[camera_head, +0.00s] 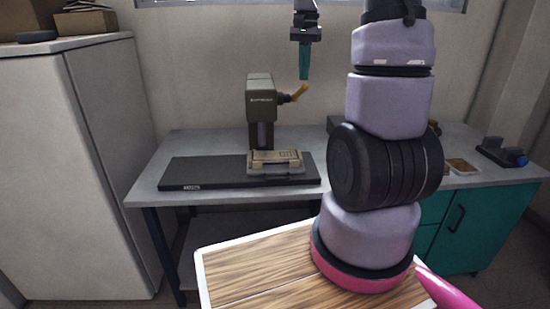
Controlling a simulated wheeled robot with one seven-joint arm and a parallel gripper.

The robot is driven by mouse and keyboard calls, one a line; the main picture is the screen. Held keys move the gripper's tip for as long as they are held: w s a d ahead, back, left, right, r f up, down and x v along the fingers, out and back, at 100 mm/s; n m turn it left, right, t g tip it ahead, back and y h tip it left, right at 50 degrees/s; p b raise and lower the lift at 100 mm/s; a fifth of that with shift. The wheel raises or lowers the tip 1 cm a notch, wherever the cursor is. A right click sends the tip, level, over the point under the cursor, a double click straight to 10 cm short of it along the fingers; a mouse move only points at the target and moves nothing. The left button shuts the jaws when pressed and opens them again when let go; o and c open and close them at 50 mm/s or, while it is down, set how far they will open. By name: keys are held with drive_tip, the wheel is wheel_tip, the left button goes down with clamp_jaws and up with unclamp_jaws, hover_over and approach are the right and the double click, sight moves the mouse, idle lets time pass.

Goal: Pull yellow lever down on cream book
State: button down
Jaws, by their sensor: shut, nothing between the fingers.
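A dark olive press (260,98) stands on a black base board (205,173) on the table. Its yellow lever (299,92) sticks out to the right and angles upward. A cream book (274,158) lies under the press head on a small grey bed; I cannot tell whether the head touches it. My gripper (304,76) has teal fingers pointing down and is shut and empty. In the picture it is just above the lever's tip; I cannot tell the gap in depth.
The grey table (150,180) stands against the wall. A grey cabinet (70,170) with boxes on top is at the left. A teal cupboard (480,230) is under the right side, with a small tray (462,166) and a dark device (503,153) above. My arm hides part of the table.

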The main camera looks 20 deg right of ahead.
sight(304, 88)
drive_tip(key=shift+f, duration=0.3)
drive_tip(key=shift+f, duration=0.7)
drive_tip(key=shift+s+a+f, duration=0.1)
drive_tip(key=shift+s+f, duration=0.1)
drive_tip(key=shift+f, duration=0.4)
drive_tip(key=shift+s+f, duration=0.2)
drive_tip(key=shift+f, duration=0.6)
drive_tip(key=shift+s+f, duration=0.1)
drive_tip(key=f, duration=0.2)
drive_tip(key=shift+s+a+f, duration=0.1)
drive_tip(key=shift+s+f, duration=0.1)
drive_tip(key=shift+f, duration=0.2)
